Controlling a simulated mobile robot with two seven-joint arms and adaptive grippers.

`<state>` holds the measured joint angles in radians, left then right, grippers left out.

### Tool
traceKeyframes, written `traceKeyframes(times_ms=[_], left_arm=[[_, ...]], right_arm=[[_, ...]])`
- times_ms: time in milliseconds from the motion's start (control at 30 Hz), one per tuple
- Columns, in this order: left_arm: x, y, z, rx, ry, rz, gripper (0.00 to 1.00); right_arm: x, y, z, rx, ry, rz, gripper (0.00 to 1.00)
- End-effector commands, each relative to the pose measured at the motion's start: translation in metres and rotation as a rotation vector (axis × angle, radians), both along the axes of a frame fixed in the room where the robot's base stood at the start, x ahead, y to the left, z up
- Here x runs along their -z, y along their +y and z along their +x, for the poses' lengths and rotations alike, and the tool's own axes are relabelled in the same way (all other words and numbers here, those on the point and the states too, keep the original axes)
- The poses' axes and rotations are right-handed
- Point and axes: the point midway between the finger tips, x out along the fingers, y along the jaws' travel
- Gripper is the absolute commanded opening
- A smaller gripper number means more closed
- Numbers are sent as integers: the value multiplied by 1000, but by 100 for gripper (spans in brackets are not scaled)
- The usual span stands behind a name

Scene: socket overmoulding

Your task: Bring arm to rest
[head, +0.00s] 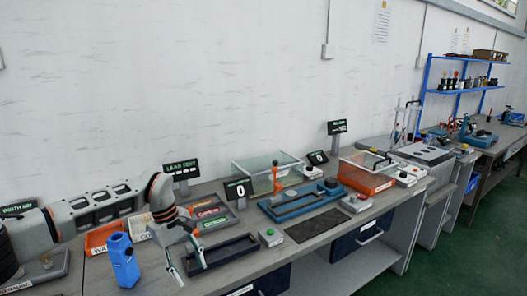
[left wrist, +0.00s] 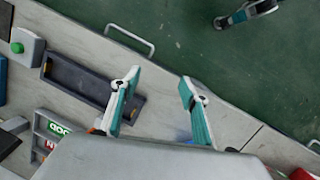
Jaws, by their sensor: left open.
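My left arm comes in from the left in the head view and bends down over the bench. Its gripper (head: 186,262) hangs above the bench by the dark empty tray (head: 222,254). In the left wrist view the two teal fingers of the left gripper (left wrist: 158,76) stand wide apart with nothing between them. The dark tray (left wrist: 85,84) lies to their left there. My right gripper is not in the head view; a teal and grey part that looks like it (left wrist: 245,13) shows over the floor in the left wrist view, its jaws unclear.
A blue container (head: 124,262) stands close left of the left gripper. A tray of coloured labelled parts (head: 210,213) lies behind. A green-button box (head: 271,237), a blue fixture (head: 305,200) and an orange bin (head: 366,180) stand to the right. The green floor is open in front.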

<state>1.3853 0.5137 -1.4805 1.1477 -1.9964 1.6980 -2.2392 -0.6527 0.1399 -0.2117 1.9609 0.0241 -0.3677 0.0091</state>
Motion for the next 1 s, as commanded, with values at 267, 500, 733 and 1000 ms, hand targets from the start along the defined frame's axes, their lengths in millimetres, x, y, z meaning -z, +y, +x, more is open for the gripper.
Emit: traceKeyframes(times_ms=[267,500,733,1000], left_arm=[[52,-158,-84,-183,236,-431,45],[30,-267,-146,-532,608,-843,45],[-9,-300,-157,-967,1073,-1153,45],[-2,-252,-134,-1549,1714,-1393,45]], right_arm=[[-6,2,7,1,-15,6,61],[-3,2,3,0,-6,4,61],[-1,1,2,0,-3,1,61],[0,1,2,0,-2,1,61]])
